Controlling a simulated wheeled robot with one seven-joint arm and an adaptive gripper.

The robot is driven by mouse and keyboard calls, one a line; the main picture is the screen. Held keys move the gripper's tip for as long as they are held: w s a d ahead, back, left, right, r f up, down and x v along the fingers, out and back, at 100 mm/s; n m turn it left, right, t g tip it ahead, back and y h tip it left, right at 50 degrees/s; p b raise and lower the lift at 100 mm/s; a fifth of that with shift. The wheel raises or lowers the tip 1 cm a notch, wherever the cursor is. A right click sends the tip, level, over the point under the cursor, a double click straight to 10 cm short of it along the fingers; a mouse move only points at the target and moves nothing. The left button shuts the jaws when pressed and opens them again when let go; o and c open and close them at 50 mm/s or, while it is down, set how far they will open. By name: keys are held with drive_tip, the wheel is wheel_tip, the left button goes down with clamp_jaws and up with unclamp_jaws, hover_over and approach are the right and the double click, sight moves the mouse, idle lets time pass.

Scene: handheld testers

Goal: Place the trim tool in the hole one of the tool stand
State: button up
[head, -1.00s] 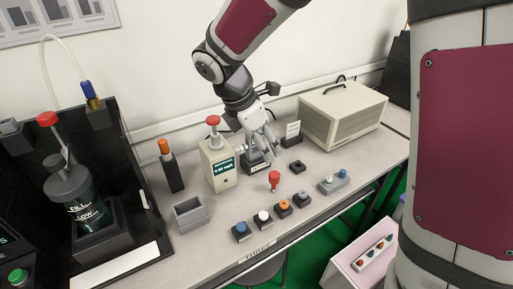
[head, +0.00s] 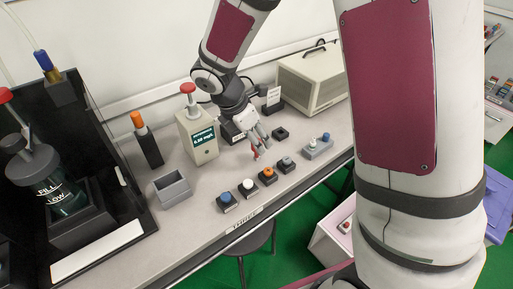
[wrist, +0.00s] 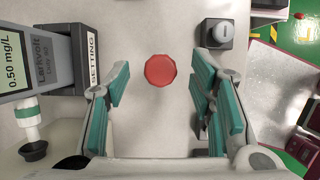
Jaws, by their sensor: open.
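A red-topped tool, probably the trim tool, stands on the bench; only a bit of red shows at my fingertips in the head view (head: 257,154). In the wrist view its round red top (wrist: 160,70) lies between my fingers, clear of both. My gripper (wrist: 158,95) is open and empty above it, pointing down; it also shows in the head view (head: 262,143). A small grey block (head: 316,149) with a blue-topped piece stands to the right; I cannot tell whether it is the tool stand, and its holes cannot be made out.
The meter (head: 203,145) with a red-topped part and a SETTING label (wrist: 94,57) are close left of my gripper. Several small knob blocks, such as the orange one (head: 267,175), line the front edge. A grey open bin (head: 172,188) and beige case (head: 312,85) stand farther off.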

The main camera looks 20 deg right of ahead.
drive_tip(key=x, duration=0.2)
drive_tip(key=shift+f, duration=0.3)
drive_tip(key=shift+c, duration=0.4)
clamp_jaws()
drive_tip(key=shift+r, duration=0.1)
